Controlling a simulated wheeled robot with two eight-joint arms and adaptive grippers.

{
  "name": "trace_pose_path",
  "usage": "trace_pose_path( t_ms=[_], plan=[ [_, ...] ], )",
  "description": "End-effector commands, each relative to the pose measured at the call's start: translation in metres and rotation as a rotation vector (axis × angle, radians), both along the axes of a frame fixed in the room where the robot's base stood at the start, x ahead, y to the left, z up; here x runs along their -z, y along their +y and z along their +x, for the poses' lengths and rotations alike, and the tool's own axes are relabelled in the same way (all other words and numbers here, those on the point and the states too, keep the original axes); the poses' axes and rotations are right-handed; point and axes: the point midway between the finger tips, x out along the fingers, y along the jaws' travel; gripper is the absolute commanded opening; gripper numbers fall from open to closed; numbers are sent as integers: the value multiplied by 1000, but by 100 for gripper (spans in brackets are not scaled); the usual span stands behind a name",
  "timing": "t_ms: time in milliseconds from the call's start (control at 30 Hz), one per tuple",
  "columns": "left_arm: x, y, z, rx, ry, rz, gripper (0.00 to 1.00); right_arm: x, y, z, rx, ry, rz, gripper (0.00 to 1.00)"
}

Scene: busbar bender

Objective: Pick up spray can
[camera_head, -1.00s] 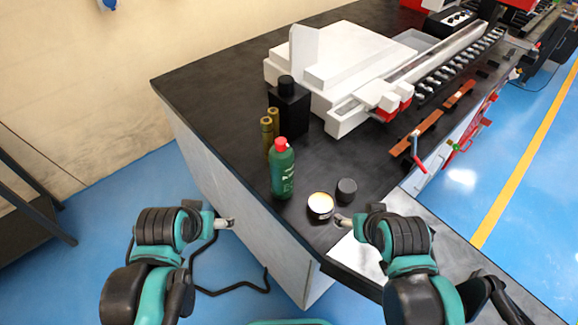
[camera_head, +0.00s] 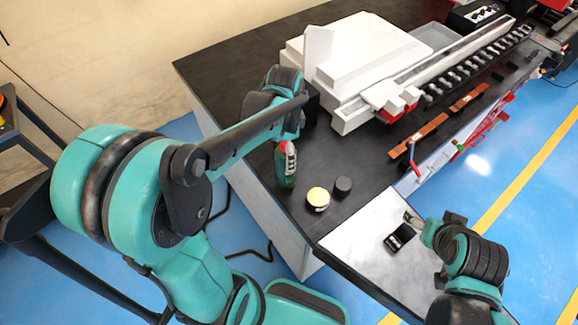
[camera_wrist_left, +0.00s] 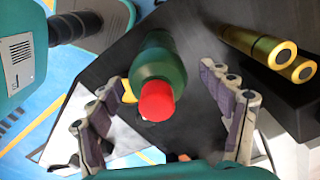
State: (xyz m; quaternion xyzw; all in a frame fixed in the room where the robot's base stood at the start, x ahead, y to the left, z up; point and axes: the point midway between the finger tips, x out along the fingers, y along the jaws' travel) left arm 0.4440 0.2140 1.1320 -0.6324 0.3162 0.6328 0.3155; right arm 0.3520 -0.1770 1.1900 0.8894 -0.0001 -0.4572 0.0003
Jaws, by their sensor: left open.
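The spray can (camera_head: 286,170) is green with a red cap. It stands upright on the black bench top, partly hidden by my left arm in the head view. In the left wrist view the can (camera_wrist_left: 158,70) lies between the two spread fingers of my left gripper (camera_wrist_left: 165,120), with the red cap facing the camera. The fingers are apart from the can on both sides. My right gripper (camera_head: 408,217) is at the lower right, over the white surface at the bench's front; its finger gap is too small to read.
The white machine (camera_head: 365,55) fills the back. A small black box (camera_head: 399,236) lies near my right gripper.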

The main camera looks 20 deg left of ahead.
Motion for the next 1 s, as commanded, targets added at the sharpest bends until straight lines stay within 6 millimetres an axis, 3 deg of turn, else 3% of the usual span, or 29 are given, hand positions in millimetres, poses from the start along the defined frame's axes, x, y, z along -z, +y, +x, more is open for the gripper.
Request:
trace_pose_path(
  t_ms=[267, 567, 800, 867, 900, 1000],
  plan=[
    [41, -1, -3, -1, -1, 0, 80, 9, 0, 0, 0, 0, 0, 70],
    [45, -1, -3, -2, -1, 0, 80, 9, 0, 0, 0, 0, 0, 70],
    [45, -1, -3, -2, -1, 0, 16, 9, 0, 0, 0, 0, 0, 70],
    [44, 0, -3, -2, -1, 0, 13, 9, 0, 0, 0, 0, 0, 70],
    [44, 0, -3, -2, -1, 0, 7, 9, 0, 0, 0, 0, 0, 70],
    [44, 0, -3, -2, -1, 0, 7, 9, 0, 0, 0, 0, 0, 70]
  ],
)
